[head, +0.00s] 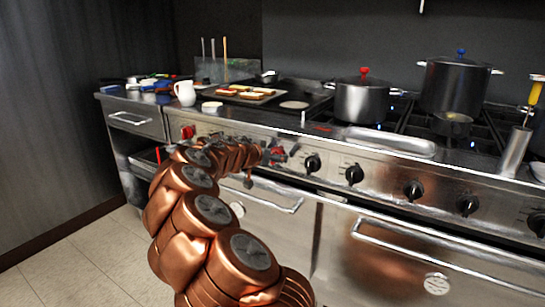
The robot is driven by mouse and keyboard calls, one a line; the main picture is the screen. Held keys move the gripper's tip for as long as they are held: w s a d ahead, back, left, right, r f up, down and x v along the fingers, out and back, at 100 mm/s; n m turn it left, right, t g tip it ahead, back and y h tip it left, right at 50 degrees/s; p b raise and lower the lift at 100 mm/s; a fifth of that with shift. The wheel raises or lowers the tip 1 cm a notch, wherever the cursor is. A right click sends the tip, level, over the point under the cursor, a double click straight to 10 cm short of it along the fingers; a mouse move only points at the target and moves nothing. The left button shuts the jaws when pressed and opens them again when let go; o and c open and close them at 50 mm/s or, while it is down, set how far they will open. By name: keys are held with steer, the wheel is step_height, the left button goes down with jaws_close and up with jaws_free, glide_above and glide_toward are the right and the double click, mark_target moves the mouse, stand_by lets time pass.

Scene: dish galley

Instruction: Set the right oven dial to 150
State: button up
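Another red dial (187,132) is farther left on the same panel. My gripper (270,156) is at the right-hand red dial, small and partly hidden by my arm. I cannot tell whether its fingers touch the dial or are open or shut. The dial's markings and pointer are too small to read.
Several black knobs (354,174) run right along the panel. Oven door handles (275,199) stick out below. Pots (362,100), a white pitcher (185,93) and a tray of food (246,95) stand on top. The floor at left (75,262) is clear.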

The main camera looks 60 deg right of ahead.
steer(key=c, duration=1.2)
steer(key=shift+w+n, duration=0.1)
steer(key=shift+n, duration=0.2)
steer(key=shift+f+n+g+b, duration=0.15)
steer(key=shift+n+g+b, duration=0.3)
steer(key=shift+n+g, duration=0.2)
steer(key=shift+w+f+n+g+h+p, duration=0.15)
steer(key=shift+n+g+h, duration=0.55)
steer(key=shift+n, duration=1.15)
steer(key=shift+w+f+n+g+h+p, duration=0.1)
steer(key=shift+n+g+h+p, duration=0.25)
steer(key=shift+n+g, duration=1.1)
steer(key=shift+w+f+n+g+h+p, duration=0.15)
steer(key=shift+n+g+h, duration=0.4)
steer(key=shift+n, duration=1.7)
